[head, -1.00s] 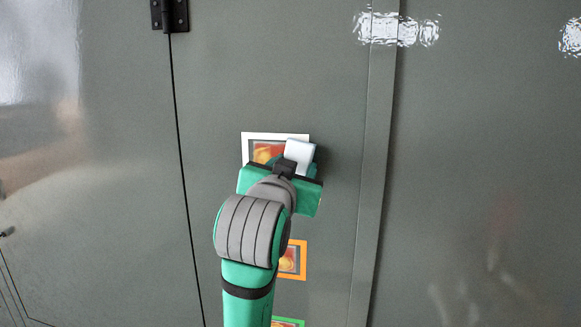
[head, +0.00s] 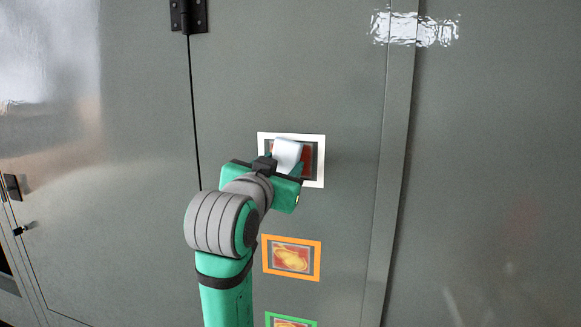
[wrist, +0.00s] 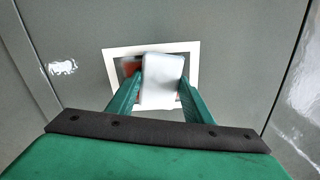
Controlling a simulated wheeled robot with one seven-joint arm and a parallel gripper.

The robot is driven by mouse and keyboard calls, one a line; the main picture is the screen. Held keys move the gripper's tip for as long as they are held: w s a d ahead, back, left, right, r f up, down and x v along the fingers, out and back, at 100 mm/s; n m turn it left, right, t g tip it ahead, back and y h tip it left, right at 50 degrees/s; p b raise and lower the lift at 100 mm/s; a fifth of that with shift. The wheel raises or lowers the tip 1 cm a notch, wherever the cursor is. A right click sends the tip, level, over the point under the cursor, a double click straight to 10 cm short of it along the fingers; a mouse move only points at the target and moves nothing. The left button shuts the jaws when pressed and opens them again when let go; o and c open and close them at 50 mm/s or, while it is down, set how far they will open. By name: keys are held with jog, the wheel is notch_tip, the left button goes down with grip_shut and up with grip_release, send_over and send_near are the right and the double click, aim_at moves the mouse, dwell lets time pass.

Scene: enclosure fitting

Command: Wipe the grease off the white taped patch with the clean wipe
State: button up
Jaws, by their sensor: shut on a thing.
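The white taped patch (head: 319,139) is a white frame on the grey-green cabinet door, and it also shows in the wrist view (wrist: 193,47). Reddish-brown grease (head: 306,160) shows inside it to the right of the wipe. In the wrist view a red bit of grease (wrist: 131,67) shows left of the wipe. My gripper (wrist: 160,90) is shut on the clean wipe (wrist: 161,77), a white block-shaped pad. The wipe (head: 287,154) is in front of the middle of the patch and hides part of it. I cannot tell whether it touches the surface.
An orange taped patch (head: 317,262) with a red and yellow smear is below the white one. A green taped patch (head: 314,323) is lower, cut by the picture's edge. A black hinge (head: 188,16) is at the upper left. A vertical door edge (head: 394,170) runs to the right.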

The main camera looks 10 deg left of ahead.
jog(key=a, duration=0.4)
dwell(0.4)
jog(key=shift+s+a, duration=0.1)
jog(key=shift+s, duration=2.85)
jog(key=s, duration=0.3)
jog(key=shift+f, duration=0.1)
